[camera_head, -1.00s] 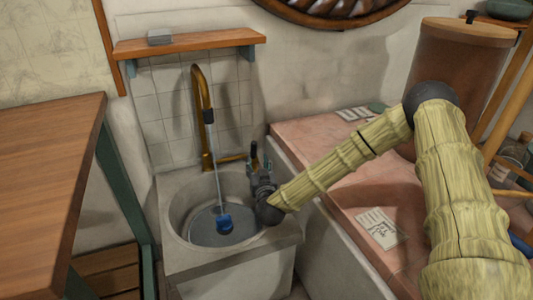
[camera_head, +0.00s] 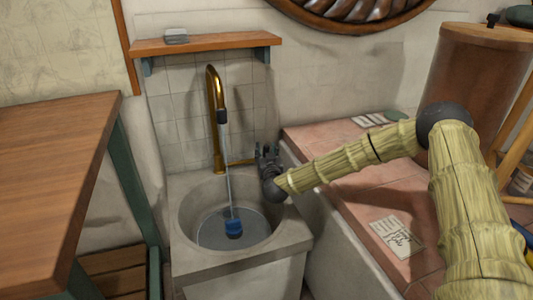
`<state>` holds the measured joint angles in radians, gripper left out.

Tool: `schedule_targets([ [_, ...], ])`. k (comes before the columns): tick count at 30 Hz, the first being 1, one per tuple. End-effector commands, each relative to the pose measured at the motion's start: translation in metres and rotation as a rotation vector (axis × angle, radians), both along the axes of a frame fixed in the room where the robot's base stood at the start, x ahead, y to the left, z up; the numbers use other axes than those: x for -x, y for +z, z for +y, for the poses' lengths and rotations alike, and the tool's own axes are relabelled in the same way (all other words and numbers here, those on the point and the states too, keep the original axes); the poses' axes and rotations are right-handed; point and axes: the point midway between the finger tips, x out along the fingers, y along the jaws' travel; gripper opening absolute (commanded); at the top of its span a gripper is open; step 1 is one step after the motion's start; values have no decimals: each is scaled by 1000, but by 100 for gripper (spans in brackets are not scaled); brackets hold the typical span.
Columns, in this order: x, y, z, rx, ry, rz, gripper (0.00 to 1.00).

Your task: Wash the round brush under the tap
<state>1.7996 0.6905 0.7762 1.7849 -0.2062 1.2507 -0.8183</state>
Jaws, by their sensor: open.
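The brass tap (camera_head: 214,120) stands at the back of a round stone sink (camera_head: 188,212). A thin pale line, which looks like a stream of water, runs down from its dark spout. It meets a small blue thing (camera_head: 233,228) in the basin, which seems to be the round brush; its details are too small to tell. My gripper (camera_head: 267,150) is at the sink's back right, beside the tap's base and above the rim. It is open, with its fingers pointing up and nothing seen between them. The brush is apart from it, lower and to the left.
A wooden table (camera_head: 60,150) is at the left. A wooden shelf (camera_head: 206,44) with a small grey block hangs above the tap. A pink-topped counter (camera_head: 350,200) with paper cards lies under my arm at the right. A large brown vessel (camera_head: 480,80) stands behind it.

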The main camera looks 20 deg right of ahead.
Motion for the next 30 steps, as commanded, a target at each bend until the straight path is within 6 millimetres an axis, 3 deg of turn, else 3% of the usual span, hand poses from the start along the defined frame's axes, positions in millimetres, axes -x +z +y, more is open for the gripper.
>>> schedule_targets([
  [6,0,0,0,0,0,0,42],
  [13,0,0,0,0,-1,0,0],
  [30,-4,4,4,4,7,66,0],
])
